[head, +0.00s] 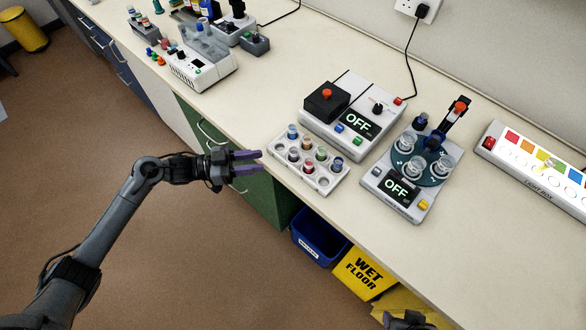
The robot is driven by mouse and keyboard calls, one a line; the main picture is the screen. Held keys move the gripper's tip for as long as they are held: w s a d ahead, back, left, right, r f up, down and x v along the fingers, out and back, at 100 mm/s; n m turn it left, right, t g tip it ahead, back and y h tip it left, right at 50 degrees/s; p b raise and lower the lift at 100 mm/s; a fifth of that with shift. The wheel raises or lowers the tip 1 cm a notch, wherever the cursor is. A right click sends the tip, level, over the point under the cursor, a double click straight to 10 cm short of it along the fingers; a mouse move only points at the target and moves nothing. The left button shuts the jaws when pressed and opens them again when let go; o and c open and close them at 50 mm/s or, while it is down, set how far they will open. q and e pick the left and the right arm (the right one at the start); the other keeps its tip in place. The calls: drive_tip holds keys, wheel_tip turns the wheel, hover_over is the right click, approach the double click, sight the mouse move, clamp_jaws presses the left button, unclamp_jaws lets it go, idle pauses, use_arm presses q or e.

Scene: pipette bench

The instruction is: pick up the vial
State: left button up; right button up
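A white vial rack (330,187) stands near the bench's front edge and holds several small vials. Among them are a blue-capped vial (292,131), a green one (321,153), a red one (308,167) and another blue one (338,163). Which vial is meant cannot be told. My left gripper (259,161) is open and empty, with its two purple fingers pointing right. In the picture it lies just left of the rack, by the bench's front edge, touching no vial. My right gripper's fingers do not show; only a dark arm part is at the bottom edge.
Behind the rack is a white device (378,98) reading OFF. Right of the rack is a round-topped device (408,212) with clear cups, also reading OFF. A light box (500,165) lies far right. Bins stand below the bench. Clear benchtop lies left of the rack.

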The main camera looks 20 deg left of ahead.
sight(294, 155)
use_arm(q)
drive_tip(key=shift+m, duration=0.3)
drive_tip(key=w+d+b, duration=0.1)
drive_tip(key=w+d, duration=0.3)
drive_tip(key=shift+b, duration=0.3)
drive_tip(key=shift+x, duration=0.8)
drive_tip(key=x, duration=0.4)
drive_tip(key=shift+w+d+f+b, duration=0.1)
drive_tip(key=shift+w+f+b, duration=0.15)
drive_tip(key=shift+w+b, duration=0.1)
drive_tip(key=shift+s, duration=0.1)
drive_tip(key=c, duration=0.7)
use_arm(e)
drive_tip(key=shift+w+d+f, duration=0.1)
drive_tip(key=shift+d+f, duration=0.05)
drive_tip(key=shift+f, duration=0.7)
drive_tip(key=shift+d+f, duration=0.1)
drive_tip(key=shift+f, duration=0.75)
